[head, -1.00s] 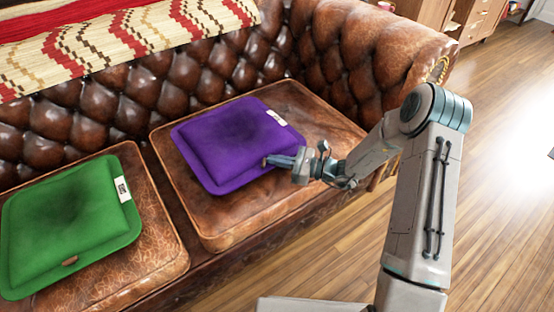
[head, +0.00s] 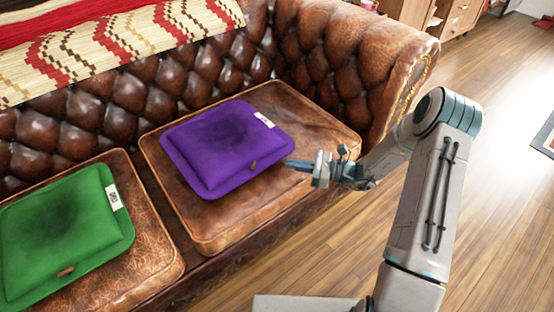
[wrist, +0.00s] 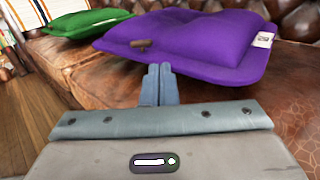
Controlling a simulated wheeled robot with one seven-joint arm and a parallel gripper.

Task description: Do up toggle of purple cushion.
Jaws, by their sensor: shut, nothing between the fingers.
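The purple cushion (head: 225,145) lies flat on the right seat of the brown leather sofa. It has a white label on its right corner. Its small brown toggle (head: 253,165) shows on the near right edge. In the wrist view the toggle (wrist: 140,43) lies across the near face of the cushion (wrist: 195,38), left of my fingers; whether it sits in a loop is too small to tell. My gripper (head: 290,163) is shut and empty, its fingertips right of the toggle and apart from it. In the wrist view the closed fingers (wrist: 158,72) point at the cushion's near edge.
A green cushion (head: 65,230) with its own brown toggle (head: 66,271) lies on the left seat. The sofa's right armrest (head: 385,60) rises behind my arm. A patterned throw (head: 110,50) covers the backrest. The wooden floor (head: 300,260) in front is clear.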

